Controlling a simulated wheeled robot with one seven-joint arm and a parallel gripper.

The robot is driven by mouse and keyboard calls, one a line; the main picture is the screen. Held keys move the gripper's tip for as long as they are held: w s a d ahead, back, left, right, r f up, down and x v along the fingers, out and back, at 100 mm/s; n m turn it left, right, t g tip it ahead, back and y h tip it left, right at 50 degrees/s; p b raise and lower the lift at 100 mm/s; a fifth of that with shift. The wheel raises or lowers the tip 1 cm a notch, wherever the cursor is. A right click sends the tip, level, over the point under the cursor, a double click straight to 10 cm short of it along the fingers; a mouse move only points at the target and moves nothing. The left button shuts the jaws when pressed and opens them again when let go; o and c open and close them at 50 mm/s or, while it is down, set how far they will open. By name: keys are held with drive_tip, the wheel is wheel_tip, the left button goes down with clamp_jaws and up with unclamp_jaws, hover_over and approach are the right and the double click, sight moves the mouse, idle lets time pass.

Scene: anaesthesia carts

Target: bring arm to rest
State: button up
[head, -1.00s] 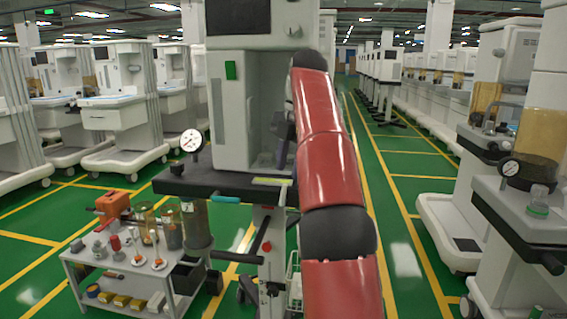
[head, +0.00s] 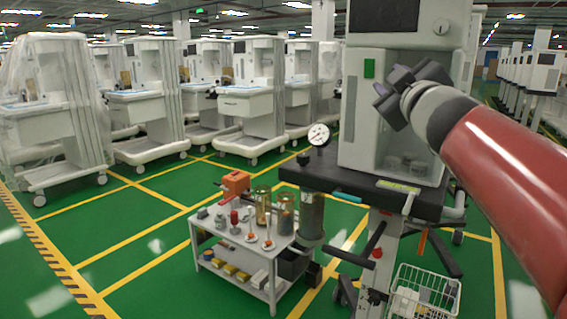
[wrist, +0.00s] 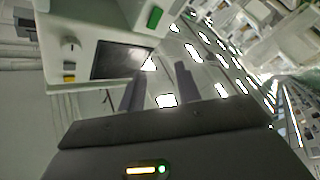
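My gripper (head: 388,92) is dark grey at the end of my red arm, which enters from the right edge in the head view. It is raised in front of the open recess of the near anaesthesia cart (head: 365,100); I cannot tell whether it touches the cart. In the wrist view my gripper (wrist: 160,85) has its two fingers apart with nothing between them. Beyond them show ceiling lights and a white cart with a dark screen (wrist: 120,61) and a green patch.
The cart's dark work shelf (head: 340,178) bears a round gauge (head: 319,134). A small white trolley (head: 240,262) with an orange box (head: 236,182) and jars stands left of it. A wire basket (head: 424,292) hangs low. Green floor is open at left; more carts line the back.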

drive_tip(key=s+d+f+m+g+h, duration=0.1)
drive_tip(key=s+f+m+g+h, duration=0.3)
drive_tip(key=f, duration=0.5)
drive_tip(key=s+d+f+m+g+h, duration=0.1)
drive_tip(key=s+d+f+m+g, duration=0.1)
drive_tip(key=s+f+m, duration=0.5)
drive_tip(key=s+a+f+g+y, duration=0.1)
drive_tip(key=s+a+f+g, duration=0.2)
drive_tip(key=s+f, duration=0.4)
drive_tip(key=s+a+f+n+g+y, duration=0.1)
drive_tip(key=s+a+f+g, duration=0.3)
drive_tip(key=s+f, duration=0.4)
wheel_tip(320, 180, down, 8)
drive_tip(key=shift+s+a+r+g+y, duration=0.15)
drive_tip(key=shift+s+r+g+y, duration=0.15)
drive_tip(key=shift+g+y, duration=0.5)
